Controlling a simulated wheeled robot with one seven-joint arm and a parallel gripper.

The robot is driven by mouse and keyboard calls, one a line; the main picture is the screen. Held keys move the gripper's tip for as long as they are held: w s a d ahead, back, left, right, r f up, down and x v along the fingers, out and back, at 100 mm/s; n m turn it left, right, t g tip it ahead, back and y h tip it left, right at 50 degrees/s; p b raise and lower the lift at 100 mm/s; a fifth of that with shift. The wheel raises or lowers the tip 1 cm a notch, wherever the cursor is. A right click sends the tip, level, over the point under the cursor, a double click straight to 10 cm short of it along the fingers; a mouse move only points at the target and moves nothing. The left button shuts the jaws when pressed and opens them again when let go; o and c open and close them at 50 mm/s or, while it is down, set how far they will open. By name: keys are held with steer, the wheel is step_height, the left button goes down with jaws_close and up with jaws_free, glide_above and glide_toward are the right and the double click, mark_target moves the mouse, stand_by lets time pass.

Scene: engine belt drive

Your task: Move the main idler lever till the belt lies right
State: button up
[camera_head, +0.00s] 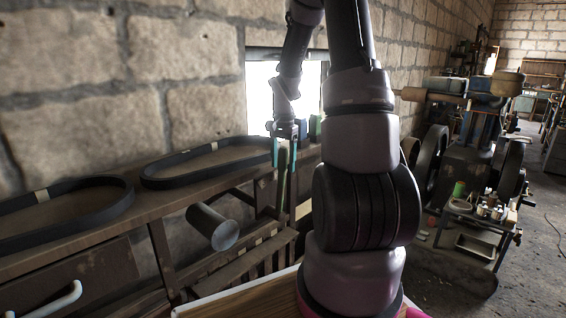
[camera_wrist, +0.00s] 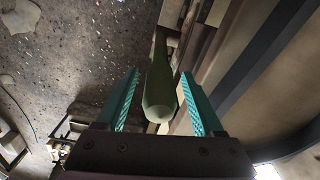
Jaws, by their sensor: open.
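My gripper (camera_head: 284,160) is open beside the wooden bench in the head view, its teal fingers pointing down. A dark green lever (camera_head: 282,180) stands upright below and between the fingers. In the wrist view the green lever (camera_wrist: 161,88) runs between the two open fingers, its rounded end near the palm, with gaps showing on both sides. Two black belts show in the head view: one loop (camera_head: 205,152) lies on the bench near the lever, another (camera_head: 70,222) lies farther left. How the belts sit relative to the lever's base is not clear.
A grey cylinder (camera_head: 212,226) sticks out from the bench front. A white curved handle (camera_head: 55,303) is at the lower left. Dark and green upright objects (camera_head: 315,127) stand by the window behind my gripper. Machinery (camera_head: 470,165) stands at the right, with open floor beyond.

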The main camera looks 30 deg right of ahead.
jaws_close()
stand_by(1.4)
